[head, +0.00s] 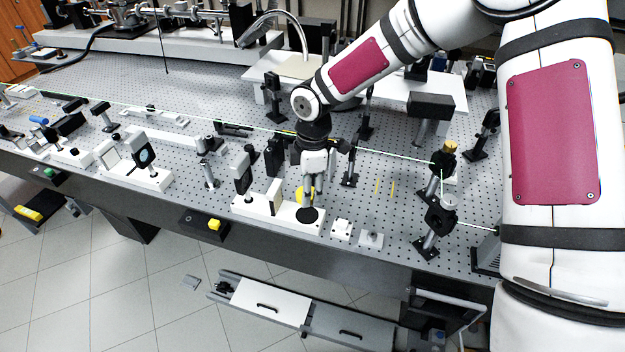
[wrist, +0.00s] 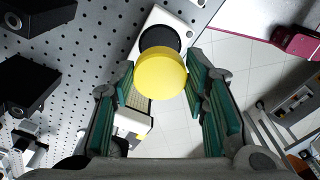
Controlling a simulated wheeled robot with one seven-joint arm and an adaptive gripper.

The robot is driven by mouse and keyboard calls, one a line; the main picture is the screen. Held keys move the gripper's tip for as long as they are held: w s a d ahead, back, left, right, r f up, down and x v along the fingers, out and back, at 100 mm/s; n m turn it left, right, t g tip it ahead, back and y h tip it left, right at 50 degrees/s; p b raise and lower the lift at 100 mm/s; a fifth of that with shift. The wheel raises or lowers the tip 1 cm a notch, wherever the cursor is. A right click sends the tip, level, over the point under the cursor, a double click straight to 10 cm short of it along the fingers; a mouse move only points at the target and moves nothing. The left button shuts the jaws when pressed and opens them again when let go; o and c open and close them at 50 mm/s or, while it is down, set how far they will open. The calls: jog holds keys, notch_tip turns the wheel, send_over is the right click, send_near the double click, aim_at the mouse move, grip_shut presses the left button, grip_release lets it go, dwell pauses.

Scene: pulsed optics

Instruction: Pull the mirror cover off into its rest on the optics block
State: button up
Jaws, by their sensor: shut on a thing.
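The round yellow cover (wrist: 160,75) is between the green-padded fingers of my gripper (wrist: 162,88) in the wrist view. In the head view my gripper (head: 311,194) points down over the right end of the white optics block (head: 250,209), with some yellow of the cover (head: 299,194) showing beside the fingers. My gripper is shut on the cover. A round black seat (head: 307,215) is on the block just below the fingers; in the wrist view the black seat (wrist: 160,37) shows partly behind the cover. Whether the cover touches it is unclear. The mirror cannot be made out for certain.
A white upright plate (head: 275,198) and a black post mount (head: 242,174) stand left of my gripper. Two small white blocks (head: 341,230) sit to the right near the table's front edge. A green beam crosses the perforated table (head: 225,95) behind.

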jog(key=shift+r, duration=0.2)
jog(key=b, duration=0.2)
send_over(309, 214)
jog(key=shift+f, duration=2.85)
jog(key=shift+f, duration=0.75)
jog(key=shift+f, duration=0.15)
jog(key=o, duration=1.5)
jog(key=shift+o, duration=0.2)
jog(key=r, duration=1.2)
jog(key=shift+d, duration=0.35)
jog(key=shift+r+p, duration=0.6)
jog(key=shift+r, duration=1.45)
